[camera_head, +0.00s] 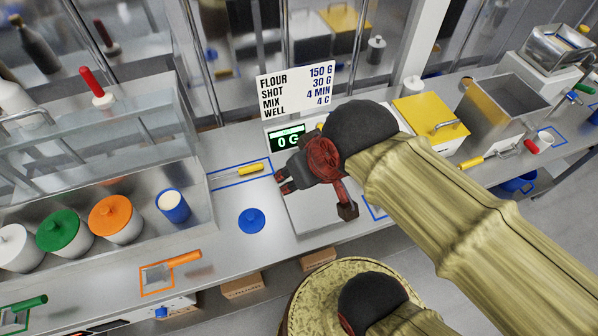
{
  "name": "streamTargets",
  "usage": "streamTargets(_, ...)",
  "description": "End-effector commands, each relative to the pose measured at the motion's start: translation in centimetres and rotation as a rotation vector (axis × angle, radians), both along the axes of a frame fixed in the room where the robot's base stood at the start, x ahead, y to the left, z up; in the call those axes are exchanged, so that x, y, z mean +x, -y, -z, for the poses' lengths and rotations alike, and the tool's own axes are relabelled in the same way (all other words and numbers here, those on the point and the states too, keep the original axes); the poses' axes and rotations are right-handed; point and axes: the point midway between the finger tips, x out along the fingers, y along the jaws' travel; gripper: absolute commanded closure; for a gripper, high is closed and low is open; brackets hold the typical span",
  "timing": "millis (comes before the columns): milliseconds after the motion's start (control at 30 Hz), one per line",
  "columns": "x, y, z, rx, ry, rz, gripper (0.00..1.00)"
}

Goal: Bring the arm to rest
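My arm reaches in from the lower right in a yellowish ribbed sleeve with a dark joint. My gripper (315,199), dark with red parts, hangs over the pale scale top (310,213). Its two fingers stand apart with the pale surface showing between them, and I see nothing held. The height of the fingers above the scale is hard to tell. Part of the scale is hidden by my arm. Its display (287,138) reads 0 G.
A recipe sign (296,88) stands behind the scale. Left are a blue disc (252,220), a yellow-handled tool (236,172), an orange-handled scraper (171,267) and lidded tubs (115,219). Right are a yellow-lidded container (430,118) and an open metal bin (507,103).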

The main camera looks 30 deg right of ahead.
Motion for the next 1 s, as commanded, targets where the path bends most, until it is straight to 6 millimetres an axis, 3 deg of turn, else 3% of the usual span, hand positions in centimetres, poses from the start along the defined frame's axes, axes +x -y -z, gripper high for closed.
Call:
streamTargets(267, 0.0, 0.0, 1.4, 0.0, 0.0, 0.001, 0.6)
streamTargets(700, 0.0, 0.0, 10.0, 0.001, -0.001, 0.002, 0.6)
streamTargets(1000, 0.1, 0.0, 10.0, 0.001, 0.001, 0.002, 0.6)
